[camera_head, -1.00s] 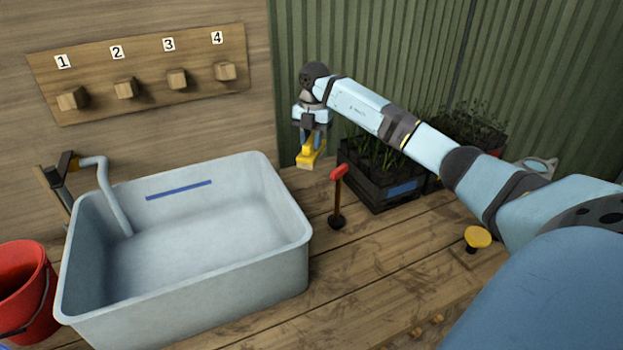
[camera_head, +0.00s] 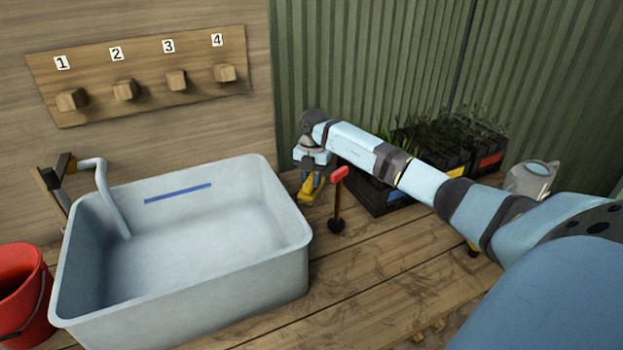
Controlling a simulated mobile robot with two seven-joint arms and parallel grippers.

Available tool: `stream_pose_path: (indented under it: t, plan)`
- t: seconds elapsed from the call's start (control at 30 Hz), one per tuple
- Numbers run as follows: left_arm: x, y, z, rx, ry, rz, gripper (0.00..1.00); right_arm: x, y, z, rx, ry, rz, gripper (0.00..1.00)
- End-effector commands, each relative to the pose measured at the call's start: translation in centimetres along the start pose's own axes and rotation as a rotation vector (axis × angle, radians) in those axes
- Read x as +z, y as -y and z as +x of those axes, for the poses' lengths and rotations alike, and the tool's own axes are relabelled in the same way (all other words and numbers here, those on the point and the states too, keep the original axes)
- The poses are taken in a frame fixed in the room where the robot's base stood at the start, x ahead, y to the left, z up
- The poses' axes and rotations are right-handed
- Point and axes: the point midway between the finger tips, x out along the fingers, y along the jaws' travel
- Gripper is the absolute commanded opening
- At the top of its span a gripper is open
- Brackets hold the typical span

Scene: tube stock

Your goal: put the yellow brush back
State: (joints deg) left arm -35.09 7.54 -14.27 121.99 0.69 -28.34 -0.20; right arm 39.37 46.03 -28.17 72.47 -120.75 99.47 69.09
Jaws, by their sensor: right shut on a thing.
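The yellow brush (camera_head: 307,195) is in the jaws of my right gripper (camera_head: 313,176), hanging just above or at the bench, behind the right back corner of the sink. I cannot tell whether it touches the bench. My right gripper is shut on it, and the wrist hides its upper part. On the wall, a wooden board (camera_head: 140,68) carries pegs numbered 1, 2 and 3, and one numbered 4 (camera_head: 224,73). All these pegs are bare. My left gripper is not in view.
A grey sink (camera_head: 280,262) fills the left of the bench. Dark plant crates (camera_head: 385,203) and a grey watering can (camera_head: 530,178) are to the right. A red bucket (camera_head: 22,300) is at far left.

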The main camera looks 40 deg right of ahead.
Motion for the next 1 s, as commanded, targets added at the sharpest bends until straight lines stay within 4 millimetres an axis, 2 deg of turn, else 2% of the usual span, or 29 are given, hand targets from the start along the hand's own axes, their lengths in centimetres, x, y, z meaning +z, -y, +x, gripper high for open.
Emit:
stream_pose_path:
  t: [0.13,0.17,0.2,0.27,0.53,0.63,0.77,1.0]
  plan:
    - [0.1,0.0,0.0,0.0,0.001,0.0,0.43,0.1,0.0,0.3,0.0,0.0,0.0,0.03]
    - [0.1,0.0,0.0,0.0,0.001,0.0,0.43,0.1,0.0,0.3,0.0,0.0,0.0,0.3]
    - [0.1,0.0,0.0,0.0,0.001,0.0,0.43,0.1,0.0,0.3,0.0,0.0,0.0,0.39]
    - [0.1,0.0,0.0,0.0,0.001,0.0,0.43,0.0,0.0,0.3,0.0,0.0,0.0,0.51]
    - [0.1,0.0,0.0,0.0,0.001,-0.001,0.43,0.0,0.0,0.2,0.0,0.0,0.0,0.51]
    - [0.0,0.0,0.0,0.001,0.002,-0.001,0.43,0.0,0.0,-0.5,0.001,0.001,0.0,0.51]
    - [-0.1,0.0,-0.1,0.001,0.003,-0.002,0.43,0.1,0.0,-2.7,0.003,0.003,-0.001,0.51]
    - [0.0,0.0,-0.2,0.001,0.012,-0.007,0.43,0.0,0.0,-7.9,0.003,0.003,0.0,0.51]
